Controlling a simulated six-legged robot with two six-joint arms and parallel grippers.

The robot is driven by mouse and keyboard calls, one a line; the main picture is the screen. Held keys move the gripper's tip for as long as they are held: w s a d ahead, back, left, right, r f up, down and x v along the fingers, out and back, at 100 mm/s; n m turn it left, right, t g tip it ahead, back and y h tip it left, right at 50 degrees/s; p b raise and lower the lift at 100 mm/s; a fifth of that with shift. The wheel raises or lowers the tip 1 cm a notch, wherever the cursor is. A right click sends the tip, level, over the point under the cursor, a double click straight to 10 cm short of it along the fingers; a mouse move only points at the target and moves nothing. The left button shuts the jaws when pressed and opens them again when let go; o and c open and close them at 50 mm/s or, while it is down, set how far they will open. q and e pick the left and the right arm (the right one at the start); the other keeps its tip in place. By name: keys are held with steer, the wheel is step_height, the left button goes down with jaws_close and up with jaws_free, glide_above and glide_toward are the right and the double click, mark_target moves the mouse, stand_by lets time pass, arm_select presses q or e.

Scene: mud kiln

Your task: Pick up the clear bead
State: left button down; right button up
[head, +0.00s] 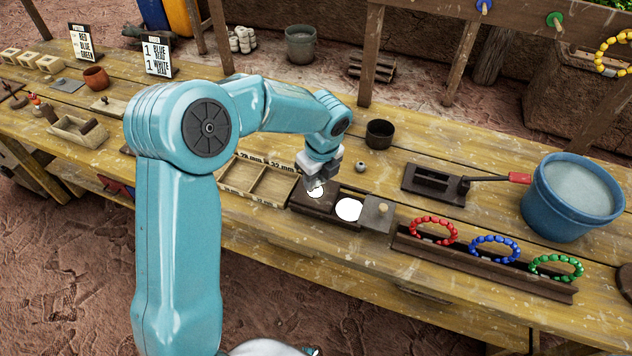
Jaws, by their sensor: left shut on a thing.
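My left gripper (318,182) points down over the left white disc (316,194) of a dark inspection box (325,211). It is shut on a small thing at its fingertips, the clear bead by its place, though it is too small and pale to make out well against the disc. The box's right white disc (348,209) is bare. My right gripper is not in view.
A divided wooden tray (252,199) lies left of the box, a small grey bead (360,167) and dark cup (379,133) behind. Right are a bracelet rack (480,268), dark mould (434,183) and blue water bucket (570,215). Bare planks lie between the cup and mould.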

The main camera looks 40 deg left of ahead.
arm_select(q)
step_height(320, 180, up, 18)
steer(key=p, duration=0.1)
steer(key=shift+r, duration=0.2)
